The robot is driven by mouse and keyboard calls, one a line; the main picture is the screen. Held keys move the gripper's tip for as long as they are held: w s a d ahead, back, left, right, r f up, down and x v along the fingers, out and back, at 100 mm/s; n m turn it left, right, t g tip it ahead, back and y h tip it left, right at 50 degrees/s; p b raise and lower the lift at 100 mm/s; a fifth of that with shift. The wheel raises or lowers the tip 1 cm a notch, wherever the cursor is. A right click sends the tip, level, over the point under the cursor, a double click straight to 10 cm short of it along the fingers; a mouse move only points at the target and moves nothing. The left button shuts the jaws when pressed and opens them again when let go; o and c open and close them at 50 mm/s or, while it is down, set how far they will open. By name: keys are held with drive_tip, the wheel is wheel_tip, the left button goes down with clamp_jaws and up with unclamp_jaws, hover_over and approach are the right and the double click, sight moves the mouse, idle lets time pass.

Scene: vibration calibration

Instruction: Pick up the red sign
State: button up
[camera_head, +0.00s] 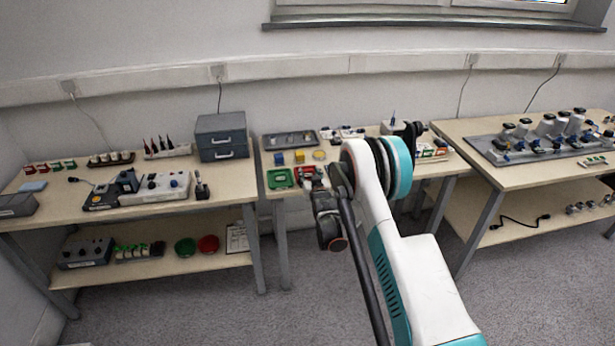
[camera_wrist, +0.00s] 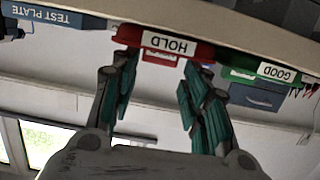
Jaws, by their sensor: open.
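A red piece with a white HOLD label (camera_wrist: 138,35) is at the top centre of the wrist view, by the table edge. In the head view, a red tray-like piece (camera_head: 305,171) sits on the middle table beside a green tray (camera_head: 280,179); my arm partly hides it. My gripper (camera_wrist: 160,66) is open, its two fingers apart and pointing at the red piece. Nothing is seen held between them. I cannot tell whether the fingertips touch it. In the head view my gripper (camera_head: 316,182) is at the table's front edge.
A green piece labelled GOOD (camera_wrist: 240,75) is close beside the right finger, and a blue TEST PLATE piece (camera_wrist: 55,17) is at the left. A grey drawer box (camera_head: 221,137) is on the left table.

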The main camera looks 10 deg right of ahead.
sight(308, 170)
drive_tip(key=w+b, duration=0.1)
drive_tip(key=w, duration=0.1)
drive_tip(key=w+f+b, duration=0.1)
drive_tip(key=w, duration=0.1)
drive_tip(key=shift+w+d+f, duration=0.1)
drive_tip(key=shift+f, duration=0.05)
drive_tip(key=shift+w+b, duration=0.3)
drive_tip(key=shift+w, duration=0.15)
drive_tip(key=c, duration=0.5)
drive_tip(key=shift+c, duration=0.2)
wheel_tip(308, 170, up, 19)
drive_tip(key=p, duration=0.7)
drive_tip(key=s+r, duration=0.4)
drive_tip(key=s, duration=0.4)
drive_tip(key=s+r, duration=0.4)
drive_tip(key=s, duration=0.5)
drive_tip(key=s+r, duration=0.4)
drive_tip(key=s, duration=0.4)
drive_tip(key=shift+s+r, duration=0.25)
drive_tip(key=shift+s, duration=0.15)
